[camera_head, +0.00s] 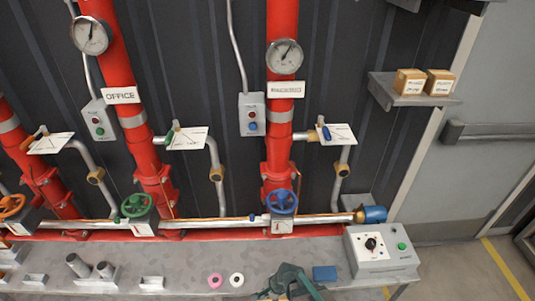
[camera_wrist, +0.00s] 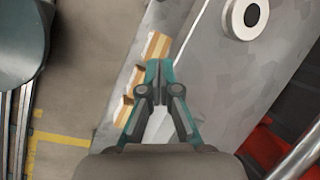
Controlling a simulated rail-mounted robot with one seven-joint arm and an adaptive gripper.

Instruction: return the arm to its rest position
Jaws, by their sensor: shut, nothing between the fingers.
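My gripper (camera_wrist: 160,68) is shut and empty in the wrist view, its teal fingers together over the front edge of the grey bench (camera_wrist: 235,80). In the head view my gripper (camera_head: 290,283) is low in the picture, just in front of the bench (camera_head: 190,268), with part of it cut off by the bottom edge. Near it on the bench are a small blue block (camera_head: 325,273), a white ring (camera_head: 237,280) and a pink ring (camera_head: 215,281). A white ring with a dark centre (camera_wrist: 246,14) shows large in the wrist view.
Red pipes (camera_head: 278,120) with gauges and a blue handwheel (camera_head: 282,201) stand behind the bench. A grey control box (camera_head: 378,250) is at the bench's right end. A wall shelf (camera_head: 410,95) holds two small boxes. Open floor (camera_wrist: 65,125) lies left of the bench edge in the wrist view.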

